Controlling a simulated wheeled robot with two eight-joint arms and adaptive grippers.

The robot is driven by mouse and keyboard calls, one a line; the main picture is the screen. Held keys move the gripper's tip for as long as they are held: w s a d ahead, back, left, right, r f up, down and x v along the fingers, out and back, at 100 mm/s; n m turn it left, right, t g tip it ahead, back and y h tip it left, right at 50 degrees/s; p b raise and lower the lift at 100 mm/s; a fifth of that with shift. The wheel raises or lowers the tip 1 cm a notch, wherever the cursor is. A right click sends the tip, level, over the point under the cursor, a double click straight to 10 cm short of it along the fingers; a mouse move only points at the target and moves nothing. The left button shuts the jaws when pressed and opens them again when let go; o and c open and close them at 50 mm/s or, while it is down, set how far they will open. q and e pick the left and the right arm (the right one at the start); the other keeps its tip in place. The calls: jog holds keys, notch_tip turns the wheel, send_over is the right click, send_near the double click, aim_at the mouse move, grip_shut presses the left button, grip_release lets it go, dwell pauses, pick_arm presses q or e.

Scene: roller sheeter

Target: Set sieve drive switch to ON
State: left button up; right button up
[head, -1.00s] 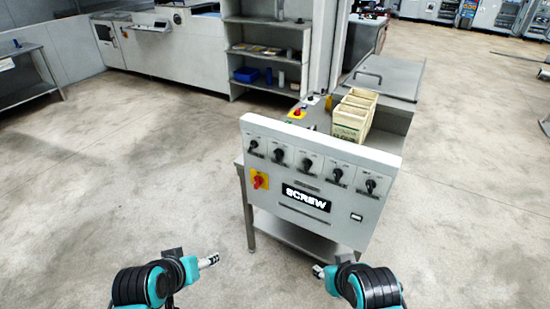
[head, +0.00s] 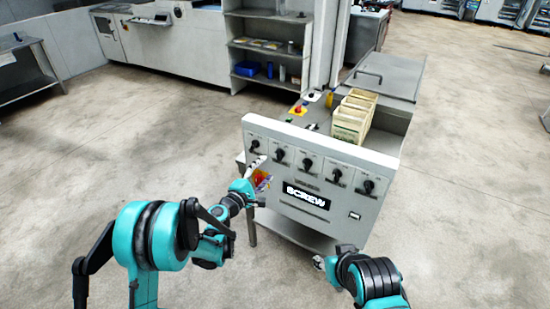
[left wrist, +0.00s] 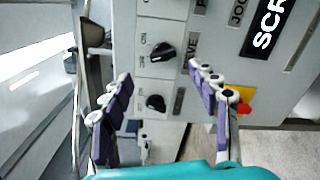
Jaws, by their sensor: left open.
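The white control panel (head: 330,215) of the machine marked SCREW carries a row of several black rotary switches. The second switch from the left (head: 279,156) also shows in the left wrist view (left wrist: 162,52), beside a label partly hidden by a finger and ending in "EVE". The leftmost switch shows in that view too (left wrist: 155,103). My left gripper (head: 257,163) is open and empty at the panel's left end. In the left wrist view its fingertips (left wrist: 158,73) straddle the area between these two switches, with no contact visible. My right gripper (head: 319,262) hangs low before the panel; its jaws are unclear.
A red-and-yellow switch (head: 261,180) sits below the leftmost knob, partly behind my left gripper; it shows beside a finger in the left wrist view (left wrist: 243,101). Cream crates (head: 352,118) stand on the machine behind the panel. Open floor lies on both sides.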

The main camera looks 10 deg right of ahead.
aim_at(277, 157)
pick_arm(q)
jog(key=shift+n, duration=0.4)
jog(key=x, duration=0.2)
jog(key=b+x, duration=0.1)
jog(key=x, duration=0.5)
jog(key=shift+w+f, duration=0.2)
jog(key=shift+f, duration=0.2)
jog(key=c, duration=1.2)
